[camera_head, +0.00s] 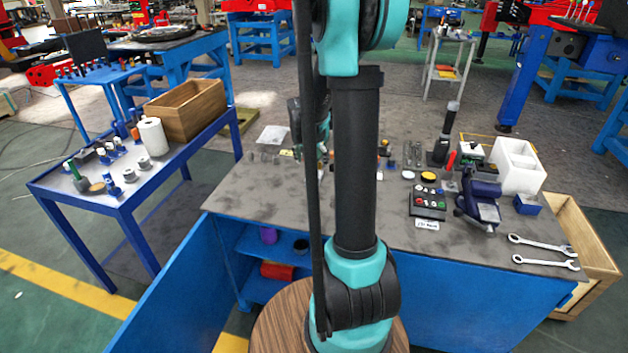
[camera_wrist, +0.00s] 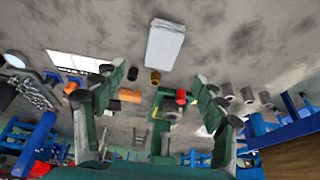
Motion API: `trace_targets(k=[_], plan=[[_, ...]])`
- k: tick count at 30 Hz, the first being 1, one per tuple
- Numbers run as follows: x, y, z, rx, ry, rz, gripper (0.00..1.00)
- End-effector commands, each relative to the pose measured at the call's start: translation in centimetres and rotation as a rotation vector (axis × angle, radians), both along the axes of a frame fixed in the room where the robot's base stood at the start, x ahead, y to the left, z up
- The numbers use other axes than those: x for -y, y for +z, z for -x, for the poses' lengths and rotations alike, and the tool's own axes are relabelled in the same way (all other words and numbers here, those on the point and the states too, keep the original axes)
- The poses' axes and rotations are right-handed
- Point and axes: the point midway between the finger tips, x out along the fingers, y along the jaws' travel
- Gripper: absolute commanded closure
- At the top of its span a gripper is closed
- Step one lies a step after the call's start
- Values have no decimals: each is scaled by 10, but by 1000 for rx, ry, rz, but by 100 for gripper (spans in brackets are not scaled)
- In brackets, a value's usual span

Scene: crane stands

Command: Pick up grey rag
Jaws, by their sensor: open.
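A pale grey, roughly rectangular piece (camera_wrist: 165,45) lies at the top middle of the wrist view; it looks like the grey rag, though its cloth texture is not clear. In the head view a flat pale grey piece (camera_head: 271,135) lies at the far left corner of the workbench and seems to be the same thing. My gripper (camera_wrist: 160,82) is open, its two green fingers spread wide with nothing held. The pale piece appears beyond the fingertips, not touching them. In the head view my arm hides most of my gripper.
The grey-topped workbench (camera_head: 385,225) carries a white box (camera_head: 516,165), a control box with buttons (camera_head: 427,202), a vise (camera_head: 480,205) and wrenches (camera_head: 545,246). A blue side table (camera_head: 165,173) at left holds a wooden crate (camera_head: 188,110) and a paper roll (camera_head: 153,137).

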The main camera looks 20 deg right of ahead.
Motion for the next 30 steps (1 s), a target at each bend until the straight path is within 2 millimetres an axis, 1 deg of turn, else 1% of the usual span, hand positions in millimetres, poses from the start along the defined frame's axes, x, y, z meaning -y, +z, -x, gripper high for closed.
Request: trace_targets(k=[3, 6, 9, 17, 24, 30], plan=[[4, -18, -7, 0, -1, 0, 28], [7, -29, -11, 0, -1, 0, 28], [9, -38, -13, 0, -1, 0, 28], [10, -49, -17, 0, 0, 0, 28], [14, -77, -26, 0, 0, 0, 28], [17, -91, -30, 1, 0, -1, 28]])
